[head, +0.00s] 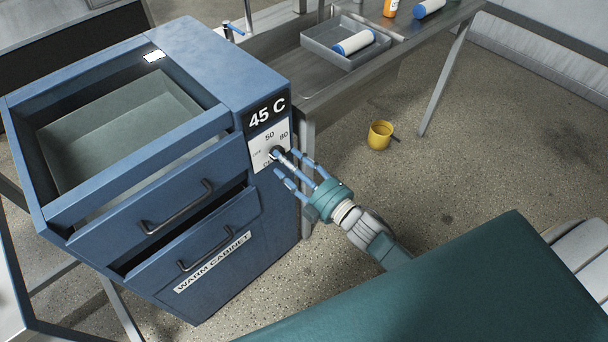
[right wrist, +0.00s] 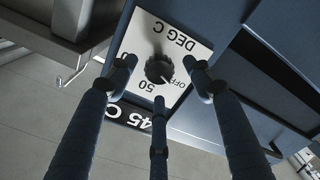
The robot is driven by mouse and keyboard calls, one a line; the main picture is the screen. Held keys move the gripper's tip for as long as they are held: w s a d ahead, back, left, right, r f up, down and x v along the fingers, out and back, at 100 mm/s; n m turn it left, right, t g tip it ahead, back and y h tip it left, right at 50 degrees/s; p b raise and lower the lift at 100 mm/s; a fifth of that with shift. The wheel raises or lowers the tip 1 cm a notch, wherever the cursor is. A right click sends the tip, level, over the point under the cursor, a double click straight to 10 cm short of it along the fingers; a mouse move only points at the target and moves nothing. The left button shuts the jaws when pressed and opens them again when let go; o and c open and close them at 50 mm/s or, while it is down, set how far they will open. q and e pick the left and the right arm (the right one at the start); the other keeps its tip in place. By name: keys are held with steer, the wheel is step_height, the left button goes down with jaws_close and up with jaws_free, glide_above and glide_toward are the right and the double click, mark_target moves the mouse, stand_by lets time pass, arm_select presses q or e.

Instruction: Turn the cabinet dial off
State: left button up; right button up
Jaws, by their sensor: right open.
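The blue warm cabinet (head: 200,262) stands at the left in the head view. A white panel on its front right corner bears the small dark cabinet dial (head: 277,153), with a "45 C" sign (head: 266,114) above. My right gripper (head: 292,168) is open in front of the panel, its fingers pointing at the dial and partly covering the panel. In the right wrist view the dial (right wrist: 158,69) lies between the spread fingertips (right wrist: 160,78), which look apart from it. The panel appears upside down there, with "OFF" just right below the dial and "50" to the left. I cannot tell where the pointer aims. My left gripper is not in view.
A metal table with a grey tray (head: 318,54) is behind. A yellow cup (head: 380,135) is on the floor, which is otherwise mostly clear there.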

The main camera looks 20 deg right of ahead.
steer(key=v, duration=0.9)
steer(key=shift+s, duration=0.15)
steer(key=shift+r, duration=0.1)
steer(key=s+d+f+m+g+h, duration=0.2)
steer(key=s+f, duration=0.1)
steer(key=f, duration=0.7)
steer(key=s+d+f+m+g+h, duration=0.1)
steer(key=s+f+m+g, duration=0.2)
steer(key=f, duration=0.7)
steer(key=s+d+f+m+g+h, duration=0.2)
steer(key=s+f, duration=0.2)
steer(key=f, duration=0.5)
steer(key=s+f+m+g, duration=0.2)
steer(key=s+f, duration=0.4)
steer(key=s, duration=0.3)
steer(key=s+a+f+m+g, duration=0.1)
steer(key=s+f+g, duration=0.3)
steer(key=s, duration=0.6)
steer(key=s+a+f+m+g+h, duration=0.1)
steer(key=s+f+m+g, duration=0.2)
steer(key=s+f, duration=0.6)
steer(key=shift+s+a, duration=0.25)
steer(key=shift+s, duration=0.4)
